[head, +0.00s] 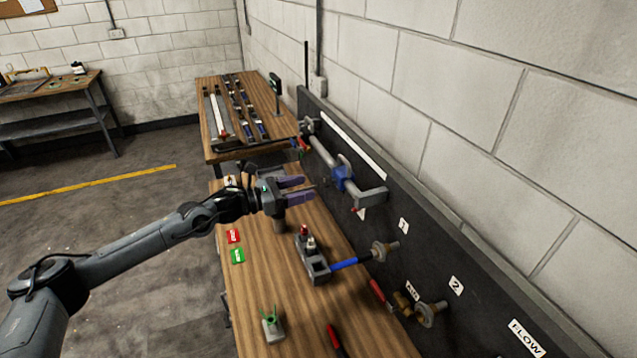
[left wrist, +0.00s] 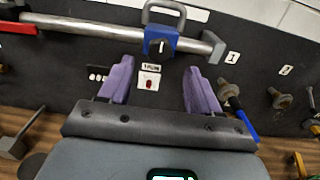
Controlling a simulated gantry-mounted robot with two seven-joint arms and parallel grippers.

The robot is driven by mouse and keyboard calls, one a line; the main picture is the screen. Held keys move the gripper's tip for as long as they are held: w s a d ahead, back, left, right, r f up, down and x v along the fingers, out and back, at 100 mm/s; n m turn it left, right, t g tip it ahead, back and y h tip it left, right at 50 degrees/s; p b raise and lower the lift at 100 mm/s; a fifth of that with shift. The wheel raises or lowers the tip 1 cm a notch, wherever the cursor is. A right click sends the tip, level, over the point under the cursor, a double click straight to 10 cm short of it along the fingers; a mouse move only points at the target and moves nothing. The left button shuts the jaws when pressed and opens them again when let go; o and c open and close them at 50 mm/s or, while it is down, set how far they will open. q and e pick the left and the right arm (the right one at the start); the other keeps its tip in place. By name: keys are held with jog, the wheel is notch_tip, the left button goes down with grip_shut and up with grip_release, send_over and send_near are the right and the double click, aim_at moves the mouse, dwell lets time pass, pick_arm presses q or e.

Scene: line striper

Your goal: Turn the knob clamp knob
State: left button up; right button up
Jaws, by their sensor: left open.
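A blue clamp (head: 343,178) sits on a grey bar fixed along the dark wall panel. It also shows in the left wrist view (left wrist: 159,41), with a grey loop-shaped handle (left wrist: 164,12) above it. I cannot tell for certain which part is the clamp's knob. My left gripper (head: 303,189) is open and empty, left of the clamp in the head view and apart from it. In the left wrist view its two purple fingers (left wrist: 160,70) point toward the panel below the clamp. A white label with a red spot (left wrist: 149,80) shows between them. My right gripper is in neither view.
The wooden bench (head: 265,300) stands below the panel (head: 440,250). A red-handled valve (head: 377,293) is at right.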

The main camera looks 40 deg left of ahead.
aim_at(324, 182)
pick_arm(q)
jog(key=x, duration=0.3)
jog(key=shift+w+d+r+p, duration=0.1)
jog(key=shift+w+r+p, duration=0.1)
jog(key=shift+p, duration=0.2)
jog(key=shift+x, duration=1.05)
jog(key=shift+f, duration=0.2)
jog(key=c, duration=1)
jog(key=shift+c, duration=0.2)
